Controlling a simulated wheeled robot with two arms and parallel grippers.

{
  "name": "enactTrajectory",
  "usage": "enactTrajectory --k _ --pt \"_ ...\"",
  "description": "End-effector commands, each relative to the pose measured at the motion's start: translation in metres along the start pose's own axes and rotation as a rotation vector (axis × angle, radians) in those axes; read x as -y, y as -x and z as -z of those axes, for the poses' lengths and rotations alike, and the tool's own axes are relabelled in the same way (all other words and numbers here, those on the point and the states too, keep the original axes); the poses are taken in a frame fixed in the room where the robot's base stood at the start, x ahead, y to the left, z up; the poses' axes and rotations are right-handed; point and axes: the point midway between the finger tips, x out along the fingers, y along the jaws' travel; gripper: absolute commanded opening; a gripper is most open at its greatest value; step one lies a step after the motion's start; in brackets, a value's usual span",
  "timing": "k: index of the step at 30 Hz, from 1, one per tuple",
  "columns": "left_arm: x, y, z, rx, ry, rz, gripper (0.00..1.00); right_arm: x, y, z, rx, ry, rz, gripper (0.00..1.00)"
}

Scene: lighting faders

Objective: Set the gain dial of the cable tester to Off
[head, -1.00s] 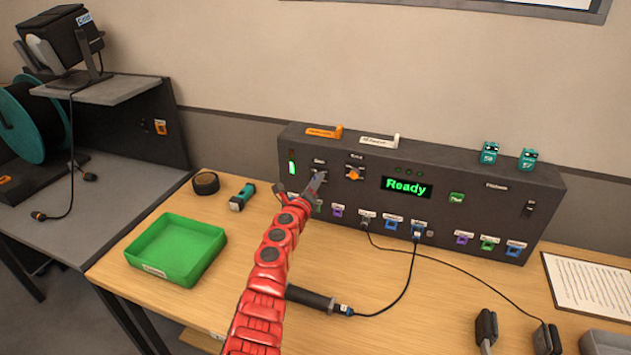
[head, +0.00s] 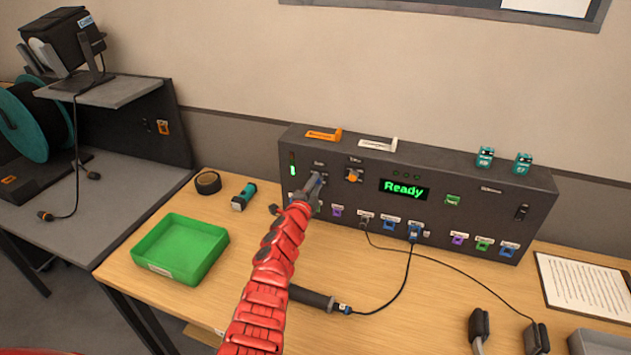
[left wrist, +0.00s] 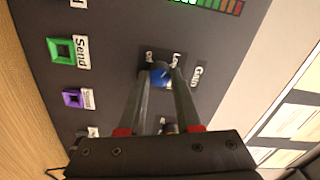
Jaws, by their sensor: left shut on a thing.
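The cable tester (head: 470,212) is a long dark box at the back of the wooden table, with a green "Ready" display (head: 404,189). Its gain dial (left wrist: 160,74) is a blue knob in the left wrist view, beside a "Gain" label and smaller position labels partly covered by the fingers. My left gripper (head: 318,181) reaches the panel's left part; in the left wrist view its two fingers (left wrist: 162,84) are shut on the dial, one on each side. The dial's pointer is not clear, so I cannot tell its setting. My right gripper does not show.
An orange knob (head: 354,175) sits right of the dial. Coloured ports line the panel's lower edge, with cables (head: 413,232) plugged in. A green tray (head: 180,250), a tape roll (head: 208,182) and a black-handled tool (head: 311,298) lie on the table.

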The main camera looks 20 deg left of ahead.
Motion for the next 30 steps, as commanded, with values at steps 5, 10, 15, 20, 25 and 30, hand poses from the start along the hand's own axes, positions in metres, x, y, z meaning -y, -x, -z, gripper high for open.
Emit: enactTrajectory --k 5,10,15,20,25,30 --pt "0.004 0.0 -0.001 0.003 0.166 0.001 0.0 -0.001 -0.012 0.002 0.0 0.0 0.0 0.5" --pt "0.003 0.0 -0.001 0.004 0.328 0.0 0.0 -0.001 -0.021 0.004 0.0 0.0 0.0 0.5" --pt "0.002 0.0 -0.001 0.004 0.49 -0.001 0.0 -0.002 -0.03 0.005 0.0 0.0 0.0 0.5" --pt "0.003 0.0 -0.001 0.003 0.642 0.001 0.0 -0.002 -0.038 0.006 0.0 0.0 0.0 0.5" --pt "0.002 0.0 -0.001 0.005 0.803 -0.001 0.0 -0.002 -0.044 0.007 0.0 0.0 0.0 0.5" --pt "0.001 0.0 0.0 0.004 0.956 -0.002 0.0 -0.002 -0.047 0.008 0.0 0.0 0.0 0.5"
